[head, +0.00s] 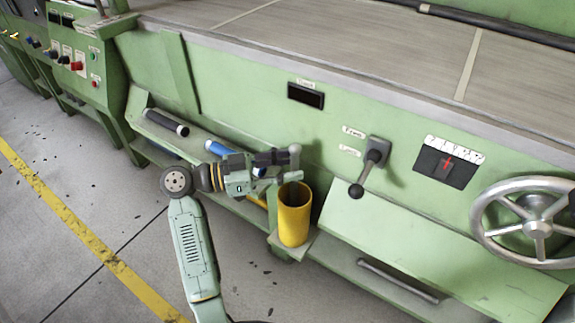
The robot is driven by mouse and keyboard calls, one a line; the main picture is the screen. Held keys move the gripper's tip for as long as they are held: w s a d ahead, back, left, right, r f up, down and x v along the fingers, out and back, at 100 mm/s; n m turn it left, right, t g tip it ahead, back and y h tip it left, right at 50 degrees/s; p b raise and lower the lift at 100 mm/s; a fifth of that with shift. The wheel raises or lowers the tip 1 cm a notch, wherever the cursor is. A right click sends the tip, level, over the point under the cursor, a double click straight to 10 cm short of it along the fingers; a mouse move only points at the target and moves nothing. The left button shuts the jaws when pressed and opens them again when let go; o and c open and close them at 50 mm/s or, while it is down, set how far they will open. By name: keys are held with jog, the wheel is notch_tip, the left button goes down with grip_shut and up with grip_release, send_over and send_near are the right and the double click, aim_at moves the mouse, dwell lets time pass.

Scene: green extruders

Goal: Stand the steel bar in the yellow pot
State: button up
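The yellow pot (293,222) is an upright, open-topped cylinder on a small green ledge at the machine's front, right of centre in the head view. My gripper (286,166) is just above the pot's rim, reaching in from the left. A short light-grey upright piece, which looks like the steel bar (295,152), stands between the fingertips. The gripper appears shut on it. The bar is roughly upright, over the rear part of the pot's mouth. Its lower end is partly hidden by the fingers, so I cannot tell whether it reaches inside the pot.
A black roll (166,122) and a blue tube (219,149) lie on the low shelf behind my arm. A black-knobbed lever (371,165) juts out right of the pot. A handwheel (537,226) is at far right. Floor in front is clear.

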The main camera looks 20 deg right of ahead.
jog(key=w+a, duration=0.1)
jog(key=a, duration=1.1)
jog(key=shift+w, duration=0.25)
jog(key=shift+r, duration=0.1)
